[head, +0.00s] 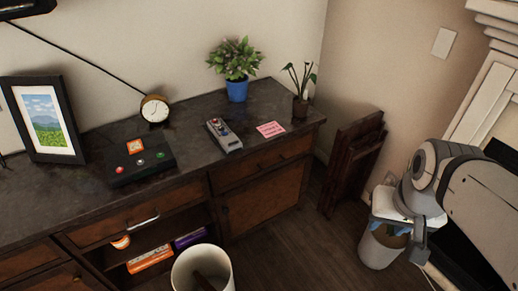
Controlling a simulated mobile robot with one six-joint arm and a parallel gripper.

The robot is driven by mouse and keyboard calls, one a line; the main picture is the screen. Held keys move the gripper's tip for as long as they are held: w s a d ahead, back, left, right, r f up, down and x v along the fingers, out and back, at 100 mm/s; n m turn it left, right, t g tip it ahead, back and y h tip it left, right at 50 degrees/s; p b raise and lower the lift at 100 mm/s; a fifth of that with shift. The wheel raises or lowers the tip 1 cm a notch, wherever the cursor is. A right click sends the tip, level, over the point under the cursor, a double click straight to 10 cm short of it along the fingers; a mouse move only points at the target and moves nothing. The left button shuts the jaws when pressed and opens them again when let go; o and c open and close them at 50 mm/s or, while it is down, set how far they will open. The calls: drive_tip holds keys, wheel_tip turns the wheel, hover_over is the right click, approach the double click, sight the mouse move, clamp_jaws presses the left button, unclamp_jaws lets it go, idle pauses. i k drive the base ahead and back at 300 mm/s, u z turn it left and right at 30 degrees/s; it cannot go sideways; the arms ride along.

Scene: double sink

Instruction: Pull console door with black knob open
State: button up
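The console (185,195) is a dark wooden cabinet along the wall, with drawers above and doors below. Its right door (265,200) is a brown panel that looks shut, with a small dark knob (225,210) near its left edge. Another door (55,282) shows partly at the bottom left, with a small knob (76,279); it also looks shut. My gripper (412,246) hangs at the right, well away from the console and in front of a white bin. Its fingers are too small and overlapped to tell whether they are open.
An open shelf holds an orange box (150,259) and a purple box (190,238). A white bin (203,262) stands before it; another bin (376,252) is below my gripper. A folded wooden item (353,165) leans by the wall. Floor (305,240) before the right door is clear.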

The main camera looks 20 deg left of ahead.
sight(242, 210)
drive_tip(key=z, duration=0.2)
drive_tip(key=k, duration=0.7)
drive_tip(key=u, duration=1.8)
drive_tip(key=i, duration=1)
drive_tip(key=u, duration=0.2)
drive_tip(key=k, duration=0.9)
drive_tip(key=z, duration=0.2)
drive_tip(key=i, duration=0.9)
drive_tip(key=u, duration=0.05)
